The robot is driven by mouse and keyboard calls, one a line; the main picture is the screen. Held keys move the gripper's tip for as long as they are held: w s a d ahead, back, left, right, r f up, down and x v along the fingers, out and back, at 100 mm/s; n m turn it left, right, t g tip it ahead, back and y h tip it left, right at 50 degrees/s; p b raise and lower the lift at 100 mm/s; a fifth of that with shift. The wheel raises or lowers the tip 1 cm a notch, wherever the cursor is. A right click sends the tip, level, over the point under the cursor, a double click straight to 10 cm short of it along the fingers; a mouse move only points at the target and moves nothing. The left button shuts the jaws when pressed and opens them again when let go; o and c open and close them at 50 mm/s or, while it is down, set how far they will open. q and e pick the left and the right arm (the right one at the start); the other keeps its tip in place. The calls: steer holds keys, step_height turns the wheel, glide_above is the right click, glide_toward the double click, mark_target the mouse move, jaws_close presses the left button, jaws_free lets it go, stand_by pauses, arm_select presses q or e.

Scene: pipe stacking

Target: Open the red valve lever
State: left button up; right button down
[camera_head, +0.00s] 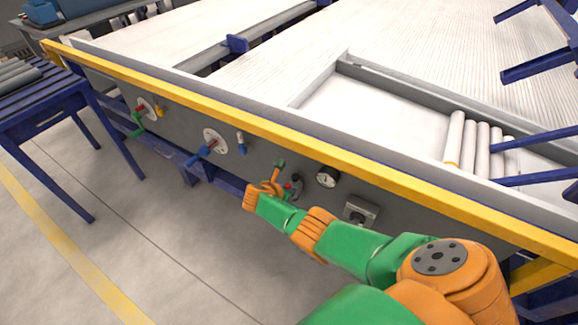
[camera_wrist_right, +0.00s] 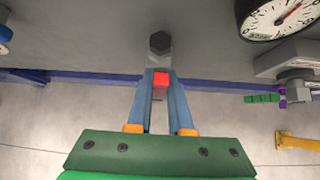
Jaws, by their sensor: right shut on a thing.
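The red valve lever (camera_wrist_right: 161,79) shows as a small red block between the fingertips of my right gripper (camera_wrist_right: 161,88) in the right wrist view. A dark hexagonal valve hub (camera_wrist_right: 160,42) sits just beyond it against the grey panel. In the head view my right gripper (camera_head: 282,190) is at the front panel, and a bit of the red lever (camera_head: 288,186) shows at its tips beside a dark fitting. The fingers are shut on the lever and hide most of it. My left gripper is in neither view.
A round gauge (camera_head: 327,177) and a grey box fitting (camera_head: 360,211) are right of the lever. Blue (camera_head: 205,151) and green (camera_head: 138,124) handles are to the left. A yellow rail (camera_head: 200,101) runs above. White pipes (camera_head: 483,143) lie in the tray. Floor in front is clear.

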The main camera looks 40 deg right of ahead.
steer(key=shift+w+a+f+g+b, duration=0.1)
steer(key=shift+a+g+b, duration=0.05)
steer(key=shift+g+b, duration=0.15)
stand_by(0.4)
steer(key=c, duration=0.8)
jaws_free()
steer(key=p+v, duration=0.6)
steer(key=v, duration=0.1)
steer(key=shift+a, duration=0.1)
steer(key=shift+w, duration=0.1)
